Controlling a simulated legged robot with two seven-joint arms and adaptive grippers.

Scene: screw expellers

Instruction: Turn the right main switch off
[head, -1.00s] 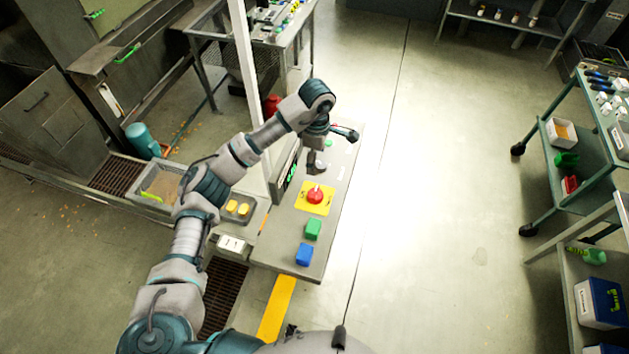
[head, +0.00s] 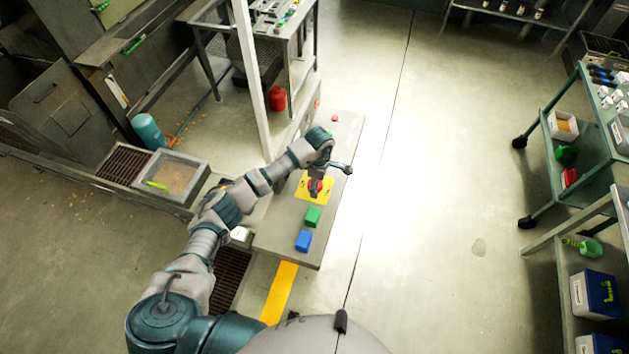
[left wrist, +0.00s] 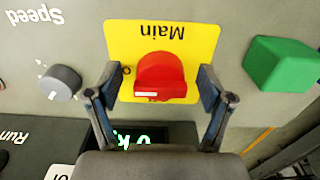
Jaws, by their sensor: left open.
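The main switch is a red rotary knob (left wrist: 160,72) on a yellow plate (left wrist: 180,33) marked "Main", upside down in the left wrist view. A white mark shows on the knob's lower left. In the head view the yellow plate (head: 302,190) lies on the grey control panel, with the knob mostly hidden under my gripper. My left gripper (head: 315,188) is above the knob. In the left wrist view the left gripper (left wrist: 160,84) is open, one finger on each side of the knob; I cannot tell whether they touch it. My right gripper is not in view.
A green button (left wrist: 281,64) is close to the right finger, and a grey speed knob (left wrist: 60,82) is left of the left finger. A blue button (head: 303,240) sits at the panel's near end. A white post (head: 252,80) stands beside the panel.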

